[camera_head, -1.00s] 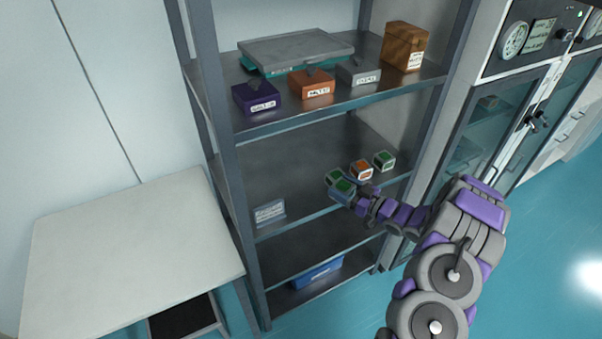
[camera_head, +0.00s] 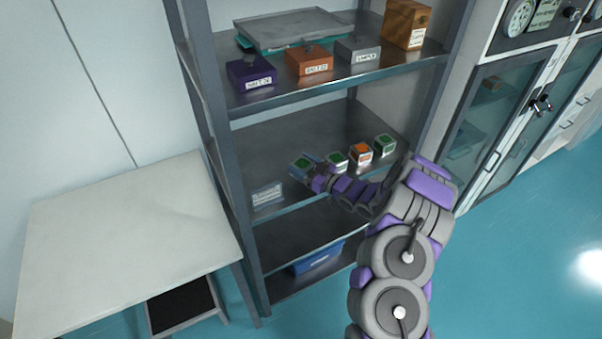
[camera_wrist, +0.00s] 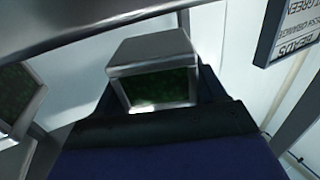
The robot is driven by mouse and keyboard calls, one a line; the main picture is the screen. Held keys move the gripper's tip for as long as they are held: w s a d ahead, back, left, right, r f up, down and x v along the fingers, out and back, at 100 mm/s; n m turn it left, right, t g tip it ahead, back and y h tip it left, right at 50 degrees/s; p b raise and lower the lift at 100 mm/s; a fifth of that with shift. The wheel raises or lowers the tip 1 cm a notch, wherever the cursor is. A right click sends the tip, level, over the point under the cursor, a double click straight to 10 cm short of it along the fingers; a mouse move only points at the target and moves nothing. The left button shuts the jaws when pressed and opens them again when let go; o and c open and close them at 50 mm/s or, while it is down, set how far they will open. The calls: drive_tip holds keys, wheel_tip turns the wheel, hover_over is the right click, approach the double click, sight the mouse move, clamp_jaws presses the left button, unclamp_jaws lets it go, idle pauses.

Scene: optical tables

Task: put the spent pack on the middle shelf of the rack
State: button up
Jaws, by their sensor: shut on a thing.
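My gripper (camera_head: 312,174) is shut on a small grey pack with a green face (camera_head: 301,164), at the left part of the rack's middle shelf (camera_head: 275,147). In the wrist view the held pack (camera_wrist: 152,75) sits between the dark fingers, its green face towards the camera. I cannot tell whether the pack touches the shelf.
A label card (camera_head: 267,194) stands at the shelf's left front; a sign (camera_wrist: 290,35) shows in the wrist view. The top shelf holds several boxes and a grey-lidded tray (camera_head: 295,30). A blue bin (camera_head: 317,258) is on the bottom shelf. A white table (camera_head: 120,235) stands left.

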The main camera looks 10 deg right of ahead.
drive_tip(key=f, duration=0.1)
drive_tip(key=d+f, duration=0.1)
drive_tip(key=f, duration=0.1)
drive_tip(key=shift+d+b, duration=0.1)
drive_tip(key=shift+b, duration=0.3)
drive_tip(key=shift+a, duration=0.9)
drive_tip(key=o, duration=0.7)
drive_tip(key=shift+a, duration=0.1)
drive_tip(key=o, duration=0.3)
drive_tip(key=shift+d, duration=0.3)
drive_tip(key=shift+o, duration=0.6)
drive_tip(key=shift+d, duration=0.55)
drive_tip(key=shift+a, duration=0.35)
drive_tip(key=shift+s+d+r, duration=0.1)
drive_tip(key=shift+s, duration=0.15)
drive_tip(key=p+v, duration=0.2)
drive_tip(key=v, duration=0.9)
drive_tip(key=shift+s+d, duration=0.15)
drive_tip(key=shift+d, duration=0.2)
drive_tip(key=shift+s+a, duration=0.1)
drive_tip(key=shift+a, duration=0.05)
